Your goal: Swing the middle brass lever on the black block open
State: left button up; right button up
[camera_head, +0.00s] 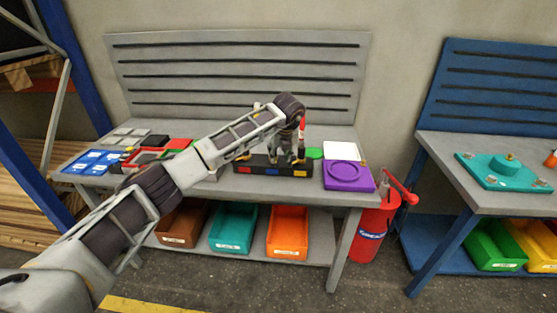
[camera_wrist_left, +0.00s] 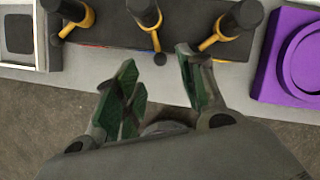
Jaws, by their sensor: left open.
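The black block (camera_head: 262,171) lies near the front edge of the grey table, with red, blue and yellow marks on its front. In the left wrist view it carries three levers with brass-yellow arms and black round tops. The middle brass lever (camera_wrist_left: 154,36) points toward my gripper and ends near a small dark ball. My left gripper (camera_wrist_left: 157,62) is open, and its green-padded fingertips are on either side of that lever's end; contact cannot be told. In the head view my left gripper (camera_head: 291,160) is over the block and hides part of it. My right gripper is not in view.
A purple tray (camera_head: 347,187) lies right of the block. A white-rimmed box (camera_wrist_left: 41,50) is to its left in the wrist view. Blue (camera_head: 80,167) and red trays are farther left. A red extinguisher (camera_head: 374,225) stands beside the table; coloured bins are below.

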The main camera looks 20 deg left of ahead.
pick_arm(q)
jog(key=v, duration=0.6)
